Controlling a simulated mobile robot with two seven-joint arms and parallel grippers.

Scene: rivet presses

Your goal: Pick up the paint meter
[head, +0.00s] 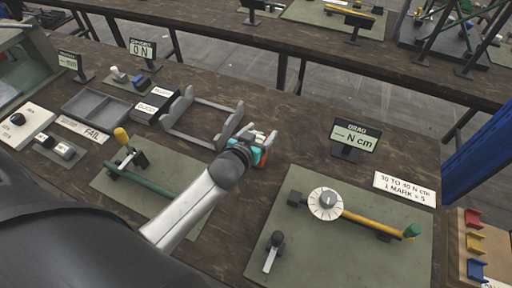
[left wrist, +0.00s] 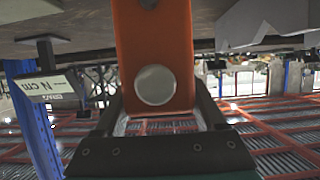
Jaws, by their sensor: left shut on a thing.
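My left gripper (head: 262,144) reaches in from the lower left over the middle of the table. It is shut on an orange block-shaped thing with a round white disc, which looks like the paint meter (left wrist: 154,50). In the left wrist view the meter stands between the two dark fingers (left wrist: 155,112). In the head view only small orange and teal patches show at the gripper, and the rest is hidden. Whether the meter touches the table I cannot tell. My right gripper is not in view.
A grey open cradle (head: 203,128) stands left of the gripper. A green mat (head: 290,255) with a dial (head: 325,203) and yellow bar lies right. A "N cm" display (head: 352,138) stands behind it. Bare table lies beyond the gripper.

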